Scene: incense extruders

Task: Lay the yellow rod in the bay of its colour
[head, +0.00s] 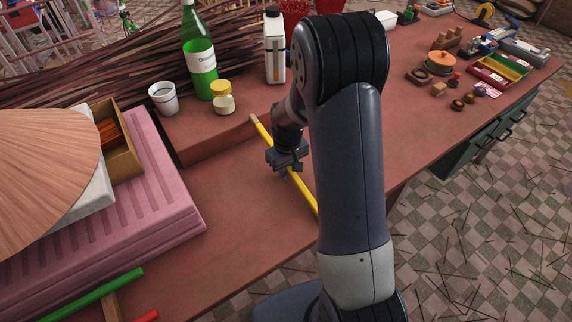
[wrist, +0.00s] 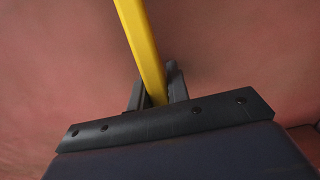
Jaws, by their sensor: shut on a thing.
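The yellow rod (head: 302,192) is long and thin and has a pale far end. My gripper (head: 285,170) is shut on it near its middle, over the reddish-brown worktop. The wrist view shows the rod (wrist: 141,40) between the two fingers of my gripper (wrist: 158,92). My arm hides the rod's near end in the head view. I cannot tell whether the rod touches the worktop. A green bar (head: 95,295) and a red bar (head: 147,316) lie by a wooden piece (head: 110,306) at the lower left. No yellow bay can be made out there.
A pink ridged slab (head: 165,190) with an open box (head: 128,165) stands left. A green bottle (head: 200,60), white cup (head: 163,98), yellow-lidded jar (head: 223,98) and white container (head: 274,45) stand behind. A divided coloured tray (head: 474,72) is far right. Worktop left of my gripper is clear.

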